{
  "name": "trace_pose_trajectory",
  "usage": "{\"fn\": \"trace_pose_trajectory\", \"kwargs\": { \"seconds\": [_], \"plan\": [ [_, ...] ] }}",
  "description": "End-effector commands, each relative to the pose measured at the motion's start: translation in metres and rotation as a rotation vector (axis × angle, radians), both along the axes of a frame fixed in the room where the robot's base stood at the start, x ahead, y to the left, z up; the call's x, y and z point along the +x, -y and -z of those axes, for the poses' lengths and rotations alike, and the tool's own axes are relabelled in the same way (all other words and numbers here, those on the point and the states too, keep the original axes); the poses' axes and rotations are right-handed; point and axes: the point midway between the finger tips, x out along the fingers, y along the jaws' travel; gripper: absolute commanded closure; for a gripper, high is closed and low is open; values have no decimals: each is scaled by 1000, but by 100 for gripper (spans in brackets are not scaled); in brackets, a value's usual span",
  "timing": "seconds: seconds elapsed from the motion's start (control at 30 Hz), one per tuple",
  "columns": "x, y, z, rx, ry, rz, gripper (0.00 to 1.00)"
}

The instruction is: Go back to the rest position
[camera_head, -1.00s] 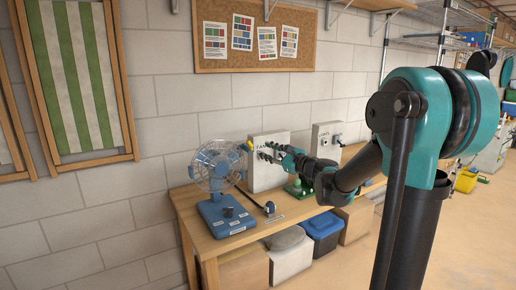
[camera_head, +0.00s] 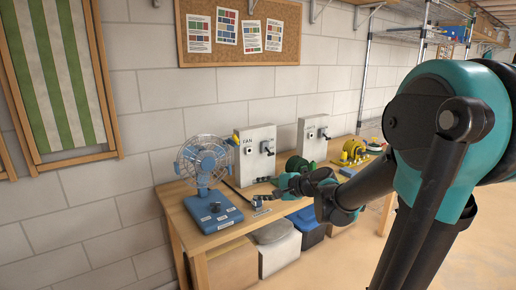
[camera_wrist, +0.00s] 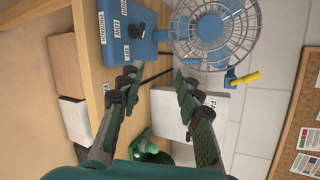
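My gripper (camera_head: 262,200) hangs over the front part of the wooden bench, just right of the blue fan base. In the wrist view my gripper (camera_wrist: 157,88) has its two fingers apart with nothing between them. The blue desk fan (camera_head: 203,163) stands upright on the bench's left end and also shows in the wrist view (camera_wrist: 212,32). The white box marked FAN (camera_head: 256,155) stands behind my gripper. A yellow-ended piece (camera_wrist: 245,79) shows by the fan in the wrist view.
The wooden bench (camera_head: 190,239) runs along the block wall. A second white box (camera_head: 313,137) and a yellow machine (camera_head: 354,150) stand farther right. Bins, including a blue one (camera_head: 308,228), sit below. Open floor lies at the right.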

Motion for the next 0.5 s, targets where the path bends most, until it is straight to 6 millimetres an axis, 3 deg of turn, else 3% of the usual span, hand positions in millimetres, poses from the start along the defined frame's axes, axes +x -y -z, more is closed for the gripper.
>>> {"fn": "trace_pose_trajectory", "kwargs": {
  "seconds": [0.1,0.3,0.5],
  "plan": [
    [-47,24,51,-317,71,-111,65],
    [-123,89,128,-837,137,-352,65],
    [-178,152,170,-1201,132,-570,65]
  ]
}}
